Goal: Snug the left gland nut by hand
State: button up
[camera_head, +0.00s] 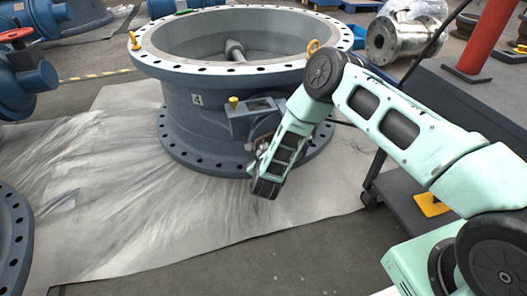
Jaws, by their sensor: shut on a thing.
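A large grey-blue butterfly valve body (205,125) marked "4" stands on a grey sheet in the middle of the view. A bracket (252,112) with a yellow cap sticks out of its front side. My mint-green arm comes in from the right, and its end reaches down beside this bracket. My gripper (256,168) is close to the valve's front side, above the lower flange, and is largely hidden behind my wrist. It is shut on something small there. The left gland nut cannot be made out; my wrist covers that area.
A dark cart or bench (470,100) with a red post stands at the right. Blue valves (20,75) stand at the left, and a flange edge (10,240) shows at the lower left. A shiny metal fitting (390,40) lies behind. The grey sheet (130,215) in front is clear.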

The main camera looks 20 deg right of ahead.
jog(key=shift+a, duration=0.1)
jog(key=o, duration=0.7)
jog(key=p+v, duration=0.6)
jog(key=v, duration=1.1)
jog(key=shift+s+a, duration=0.1)
jog(key=shift+s, duration=0.1)
